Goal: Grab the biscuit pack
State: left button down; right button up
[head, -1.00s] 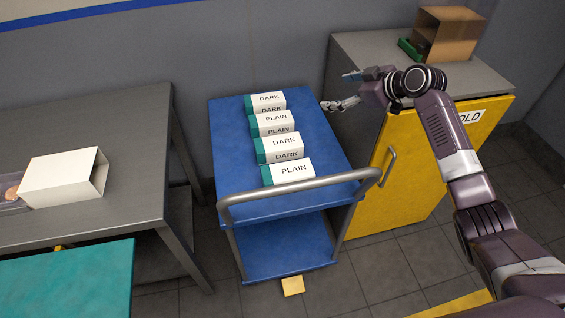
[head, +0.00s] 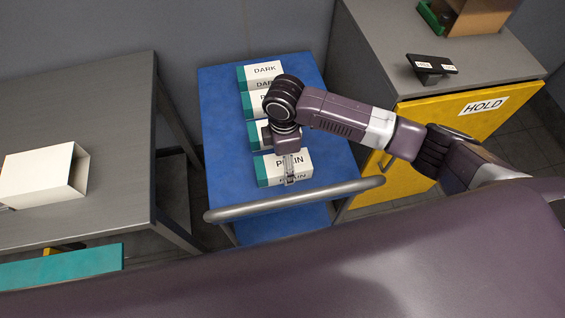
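Several white biscuit packs with teal ends lie in a row on the blue trolley (head: 222,128). The farthest is a DARK pack (head: 262,74). The nearest is a PLAIN pack (head: 270,172), by the trolley's handle. My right gripper (head: 290,178) points down at this nearest pack, with a finger in front of its face. The finger spread and any contact are hard to tell. My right arm hides much of the middle packs. My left gripper is not in view.
A grey table (head: 110,110) on the left holds an open white box (head: 45,175). The yellow HOLD cabinet (head: 440,125) stands right, with a black sign stand (head: 432,68) and a brown box (head: 478,15) on top. The trolley handle (head: 290,200) crosses in front of the packs.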

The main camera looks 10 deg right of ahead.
jog(key=f, duration=0.3)
jog(key=w+f+p, duration=0.1)
jog(key=f, duration=0.1)
jog(key=c, duration=1.3)
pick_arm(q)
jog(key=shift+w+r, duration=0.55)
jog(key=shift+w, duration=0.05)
pick_arm(e)
jog(key=shift+c, duration=0.5)
jog(key=shift+r, duration=0.15)
